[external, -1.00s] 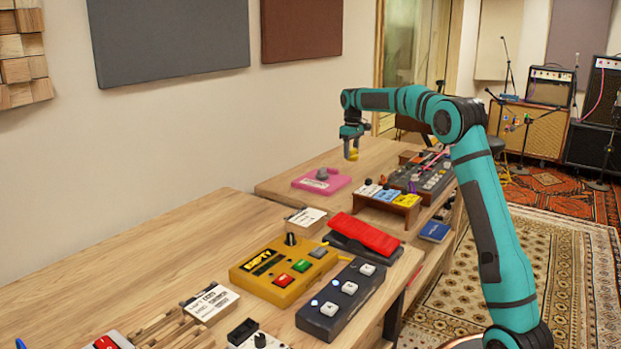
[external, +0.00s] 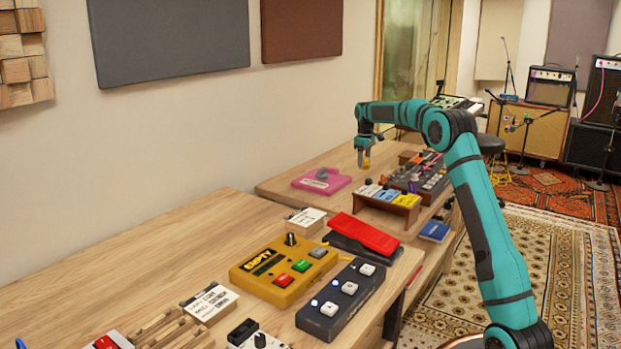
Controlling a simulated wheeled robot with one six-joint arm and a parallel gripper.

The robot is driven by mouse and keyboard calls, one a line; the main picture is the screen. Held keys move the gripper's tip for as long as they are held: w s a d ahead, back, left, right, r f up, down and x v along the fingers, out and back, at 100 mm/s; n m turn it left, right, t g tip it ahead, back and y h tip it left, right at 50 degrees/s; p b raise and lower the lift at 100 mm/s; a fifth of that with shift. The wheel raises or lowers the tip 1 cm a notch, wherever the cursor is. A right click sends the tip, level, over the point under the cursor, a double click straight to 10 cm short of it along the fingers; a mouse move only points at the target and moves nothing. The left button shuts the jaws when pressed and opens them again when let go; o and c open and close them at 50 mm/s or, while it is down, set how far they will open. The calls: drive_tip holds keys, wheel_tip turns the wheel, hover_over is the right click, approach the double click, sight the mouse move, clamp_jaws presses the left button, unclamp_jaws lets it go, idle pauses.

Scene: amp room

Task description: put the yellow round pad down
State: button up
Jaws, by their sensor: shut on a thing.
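My gripper (external: 365,161) points down above the far table, shut on the small yellow round pad (external: 367,163). The pad is tiny in this view and partly covered by the fingers. It hangs behind a brown wooden stand (external: 405,212) that carries blue, white and yellow pieces. A pink pedal (external: 321,181) with a grey knob lies to the left of the gripper. The exact height of the pad over the table cannot be told.
A dark pedal with several knobs (external: 432,182) lies right of the gripper. Nearer are a red-topped pedal (external: 362,234), a yellow box (external: 282,271) and a dark footswitch (external: 341,300). The near table's left part (external: 150,250) is bare wood.

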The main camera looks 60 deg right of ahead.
drive_tip(key=shift+f, duration=1.8)
drive_tip(key=shift+f, duration=0.15)
drive_tip(key=o, duration=1)
wheel_tip(320, 180, up, 12)
drive_tip(key=shift+f, duration=0.1)
drive_tip(key=shift+r, duration=0.3)
